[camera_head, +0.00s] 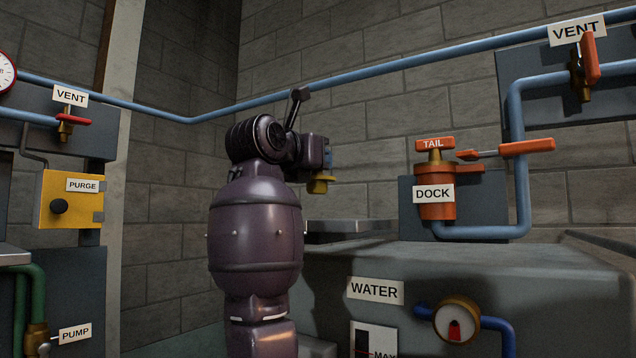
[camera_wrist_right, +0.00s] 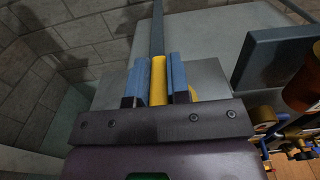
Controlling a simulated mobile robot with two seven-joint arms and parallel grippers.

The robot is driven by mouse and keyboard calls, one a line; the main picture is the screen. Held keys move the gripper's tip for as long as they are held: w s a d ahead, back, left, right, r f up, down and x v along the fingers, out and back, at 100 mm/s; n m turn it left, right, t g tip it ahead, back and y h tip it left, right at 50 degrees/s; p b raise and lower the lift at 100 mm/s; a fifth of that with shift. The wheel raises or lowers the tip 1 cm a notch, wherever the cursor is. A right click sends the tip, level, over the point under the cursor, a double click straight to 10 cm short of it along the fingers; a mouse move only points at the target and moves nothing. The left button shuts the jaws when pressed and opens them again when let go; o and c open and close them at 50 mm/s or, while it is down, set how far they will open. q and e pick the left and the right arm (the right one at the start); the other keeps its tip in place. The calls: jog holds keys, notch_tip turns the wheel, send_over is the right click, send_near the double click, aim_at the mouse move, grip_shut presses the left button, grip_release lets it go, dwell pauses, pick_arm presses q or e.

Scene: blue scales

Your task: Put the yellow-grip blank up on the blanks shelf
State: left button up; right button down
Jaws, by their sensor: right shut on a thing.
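My right gripper (camera_head: 328,152) is at the end of the purple arm in the middle of the head view. In the right wrist view my right gripper (camera_wrist_right: 158,80) has its two blue fingers shut on the yellow grip of the yellow-grip blank (camera_wrist_right: 158,78). A dark grey bar runs from the grip away to the top of that view. In the head view a brass-yellow piece (camera_head: 320,184) shows under the gripper; I cannot tell if it belongs to the blank. No shelf is labelled for blanks. A flat grey plate (camera_head: 345,226) lies below and right of the gripper. My left gripper is not in view.
The orange DOCK fitting (camera_head: 437,195) with its TAIL handle and lever (camera_head: 526,147) stands right of the plate. A blue pipe (camera_head: 400,68) crosses the wall above. A grey housing with a WATER label (camera_head: 375,290) fills the lower right. Valves and panels stand at the left.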

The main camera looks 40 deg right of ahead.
aim_at(318, 183)
jog(key=shift+f, duration=0.45)
notch_tip(318, 183, down, 3)
jog(key=shift+f, duration=0.15)
jog(key=shift+f, duration=0.2)
jog(key=c, duration=1.1)
grip_release()
jog(key=shift+r, duration=0.15)
